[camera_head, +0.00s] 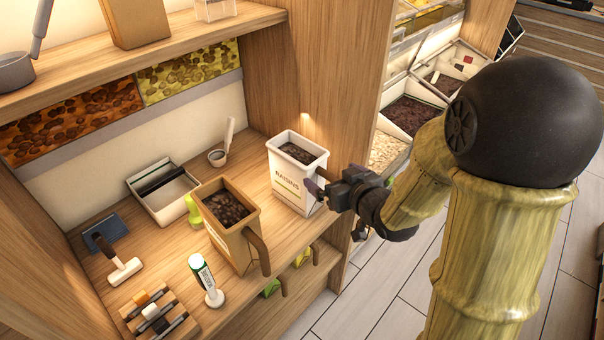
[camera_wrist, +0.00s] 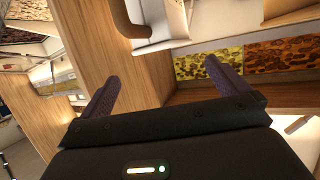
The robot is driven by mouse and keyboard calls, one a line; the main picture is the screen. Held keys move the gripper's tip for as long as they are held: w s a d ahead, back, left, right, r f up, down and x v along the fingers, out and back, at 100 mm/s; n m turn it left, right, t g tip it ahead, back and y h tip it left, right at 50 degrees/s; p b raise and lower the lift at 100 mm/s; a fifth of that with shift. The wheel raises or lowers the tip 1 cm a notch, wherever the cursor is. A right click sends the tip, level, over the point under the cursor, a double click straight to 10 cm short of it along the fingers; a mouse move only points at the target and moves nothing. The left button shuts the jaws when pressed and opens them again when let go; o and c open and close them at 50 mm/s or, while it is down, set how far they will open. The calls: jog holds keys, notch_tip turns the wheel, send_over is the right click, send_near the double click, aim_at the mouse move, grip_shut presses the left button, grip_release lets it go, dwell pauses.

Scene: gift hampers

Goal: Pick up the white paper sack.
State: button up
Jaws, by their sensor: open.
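The white paper sack (camera_head: 288,190), labelled RAISINS and filled with dark raisins, stands upright on the wooden counter against the right-hand partition. Its brown handle faces my arm and is partly hidden by my gripper. My gripper (camera_head: 317,182) is at the sack's right side, close to the handle, with its dark fingers apart. In the wrist view my gripper (camera_wrist: 160,70) is open with nothing between its fingertips. A white surface with a brown curved strip, likely the sack (camera_wrist: 180,43) and its handle, shows above the fingers there. I cannot tell whether the fingers touch it.
A brown sack (camera_head: 213,236) of dark contents stands to the left. A white tray (camera_head: 160,203), a scoop cup (camera_head: 217,157), a green-white tube (camera_head: 204,275) and a small wooden rack (camera_head: 180,325) share the counter. A wooden partition (camera_head: 318,80) rises behind the white sack.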

aim_at(315, 165)
jog(key=p, duration=0.3)
jog(key=shift+w+a, duration=0.15)
jog(key=shift+w, duration=0.15)
jog(key=x, duration=0.3)
jog(key=p+x, duration=0.1)
jog(key=x, duration=0.3)
jog(key=shift+w+f, duration=0.2)
jog(key=shift+f, duration=0.1)
jog(key=shift+p, duration=0.35)
jog(key=shift+f+p+x, duration=0.15)
jog(key=shift+p+x, duration=0.3)
jog(key=shift+x, duration=0.85)
jog(key=shift+f+p+x, duration=0.15)
jog(key=shift+p+x, duration=0.25)
jog(key=shift+x, duration=0.9)
jog(key=shift+s, duration=0.1)
